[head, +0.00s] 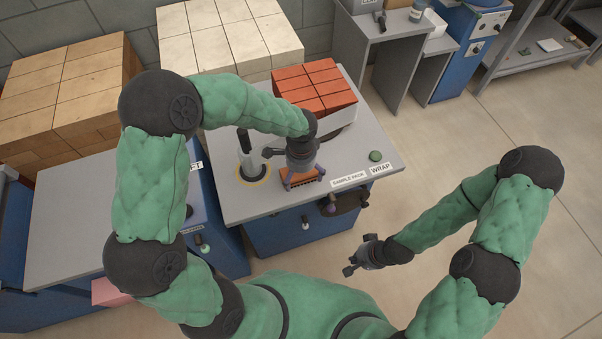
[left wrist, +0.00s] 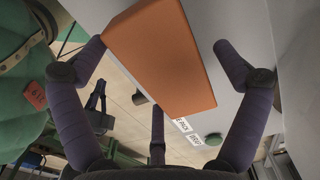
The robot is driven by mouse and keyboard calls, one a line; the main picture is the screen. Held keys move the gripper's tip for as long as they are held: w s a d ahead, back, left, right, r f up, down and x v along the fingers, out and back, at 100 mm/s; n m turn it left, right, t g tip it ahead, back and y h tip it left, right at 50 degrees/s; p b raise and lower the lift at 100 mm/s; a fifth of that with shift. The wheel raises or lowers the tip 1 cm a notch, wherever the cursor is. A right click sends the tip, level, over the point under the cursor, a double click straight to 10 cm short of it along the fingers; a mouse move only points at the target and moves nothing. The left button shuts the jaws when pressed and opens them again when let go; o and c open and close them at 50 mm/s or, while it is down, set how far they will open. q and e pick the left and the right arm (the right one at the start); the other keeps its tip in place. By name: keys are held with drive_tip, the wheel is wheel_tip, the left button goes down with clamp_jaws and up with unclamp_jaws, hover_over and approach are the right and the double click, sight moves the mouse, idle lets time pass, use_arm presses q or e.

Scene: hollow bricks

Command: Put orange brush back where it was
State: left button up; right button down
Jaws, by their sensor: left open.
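The orange brush (head: 303,179) is on the grey tabletop, near its front edge, and shows a comb-like lower edge in the head view. In the left wrist view its plain orange top (left wrist: 160,55) lies between my spread fingers. My left gripper (head: 303,177) is open, directly above and around the brush, with gaps beside it; contact cannot be told. My right gripper (head: 357,256) is open and empty, off to the right of the table's front, over the floor.
A dark upright tool (head: 246,156) stands in a yellow ring left of my left gripper. A stack of red bricks (head: 314,87) stands behind. A green button (head: 375,156) and labels "SAMPLE PACK" and "WRAP" (head: 380,169) are at the right. The tabletop (head: 235,205) is clear at front left.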

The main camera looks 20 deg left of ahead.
use_arm(q)
wheel_tip(320, 180, up, 12)
drive_tip(key=p, duration=0.4)
drive_tip(key=shift+r+p, duration=0.15)
drive_tip(key=shift+p, duration=0.25)
